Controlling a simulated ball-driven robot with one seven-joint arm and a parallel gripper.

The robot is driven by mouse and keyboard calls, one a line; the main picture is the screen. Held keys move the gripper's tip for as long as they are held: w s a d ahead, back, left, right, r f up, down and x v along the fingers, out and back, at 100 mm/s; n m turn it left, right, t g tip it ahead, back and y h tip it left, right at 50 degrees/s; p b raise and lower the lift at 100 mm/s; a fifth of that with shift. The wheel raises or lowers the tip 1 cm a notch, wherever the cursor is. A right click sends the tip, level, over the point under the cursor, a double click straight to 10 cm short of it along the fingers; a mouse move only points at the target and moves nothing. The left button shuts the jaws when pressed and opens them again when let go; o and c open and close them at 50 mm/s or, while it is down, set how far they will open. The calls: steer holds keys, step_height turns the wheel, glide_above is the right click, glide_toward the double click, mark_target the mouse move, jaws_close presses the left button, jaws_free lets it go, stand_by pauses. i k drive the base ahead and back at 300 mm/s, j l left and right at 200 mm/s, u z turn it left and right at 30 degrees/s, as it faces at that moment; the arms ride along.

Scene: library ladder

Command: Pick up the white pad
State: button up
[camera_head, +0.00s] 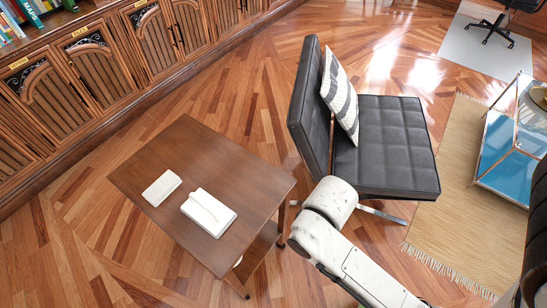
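Two white things lie on the brown wooden side table (160,150). The left one is a small plain flat white block (161,188) with rounded edges. The right one is a larger white slab (205,220) with a narrower raised white piece (210,203) on top. They lie apart with a narrow strip of bare tabletop between them. I cannot tell for sure which one is the white pad. My white arm shows at the lower middle, right of the table. My gripper is not visible.
A black padded chair (385,140) with a striped pillow (340,95) stands right of the table. A tan rug (460,200) and a glass-topped table (500,150) are farther right. Wooden cabinets (85,65) line the upper left. Wood floor is clear between cabinets and table.

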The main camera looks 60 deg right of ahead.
mark_target(206, 208)
steer(key=i+l+u, duration=0.15)
steer(key=l+u, duration=0.2)
steer(key=i+l+u, duration=0.1)
steer(key=l+u, duration=0.65)
steer(key=i+l, duration=0.05)
steer(key=l, duration=0.05)
